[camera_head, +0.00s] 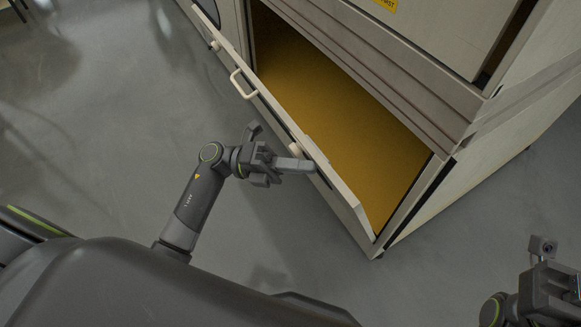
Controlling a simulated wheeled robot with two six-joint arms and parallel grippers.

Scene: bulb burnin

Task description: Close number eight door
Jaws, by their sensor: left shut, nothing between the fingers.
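No door number is readable.
The cabinet's yellow-brown interior (330,105) looks empty where visible. A yellow label (387,4) is at the top edge. Grey floor (90,130) is clear at the left and lower right. Dark legs of something stand at the far upper left.

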